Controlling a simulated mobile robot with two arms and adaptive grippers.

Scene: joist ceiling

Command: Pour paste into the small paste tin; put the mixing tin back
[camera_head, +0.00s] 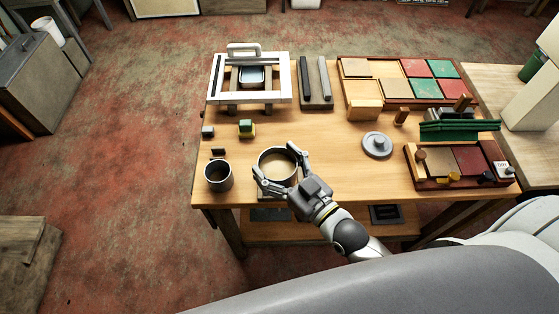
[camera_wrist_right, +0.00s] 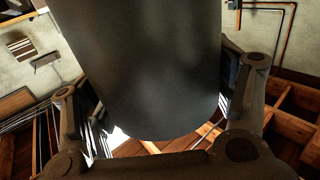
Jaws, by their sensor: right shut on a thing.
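The mixing tin (camera_head: 278,152) is a wide round grey tin with pale beige paste inside, near the table's front edge in the head view. My right gripper (camera_head: 276,161) is shut on it, with one finger on each side. In the right wrist view the tin's dark wall (camera_wrist_right: 150,70) fills the middle between the fingers. I cannot tell whether the tin touches the table. The small paste tin (camera_head: 219,186) stands upright to its left, apart from it, near the table's front left corner; its inside looks dark. My left gripper is not in view.
Small blocks (camera_head: 246,128) lie behind the tins. A white frame stand (camera_head: 212,80) is at the back left. A grey round lid (camera_head: 377,144) lies to the right. Trays of coloured tiles (camera_head: 437,180) fill the right side. The table's middle is mostly clear.

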